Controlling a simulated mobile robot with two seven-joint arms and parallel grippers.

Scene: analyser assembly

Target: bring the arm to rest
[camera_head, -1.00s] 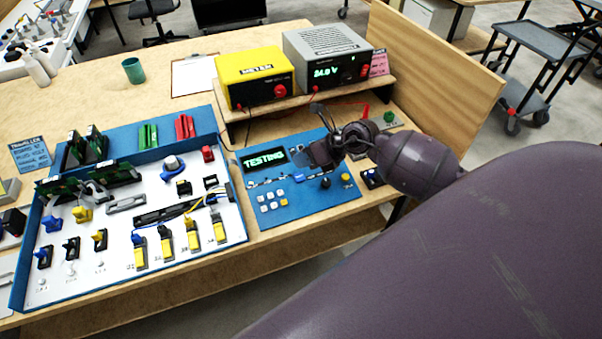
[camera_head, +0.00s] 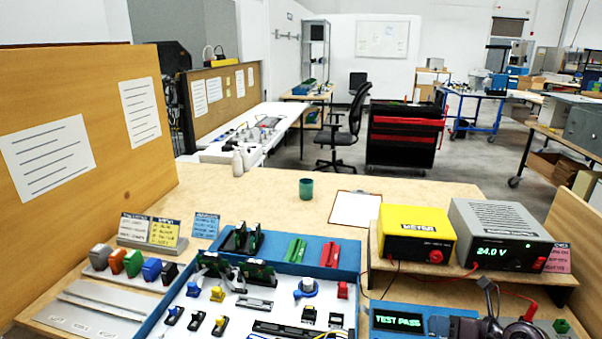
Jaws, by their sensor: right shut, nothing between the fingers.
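My right gripper (camera_head: 466,328) is at the bottom right edge, over the right part of the blue tester panel (camera_head: 378,333). It is shut and empty, and partly cut off by the frame edge. The panel's display (camera_head: 397,320) reads "TEST PASS". The blue-rimmed analyser tray (camera_head: 354,263) lies left of the panel, holding green boards, coloured connectors and a blue knob. My left gripper is not in view.
A yellow meter (camera_head: 415,223) and a grey supply (camera_head: 490,222) reading 24.0 V stand on a wooden shelf behind the gripper. A clipboard (camera_head: 355,208) and a green cup (camera_head: 306,188) lie further back. A wooden partition (camera_head: 80,100) rises at the left.

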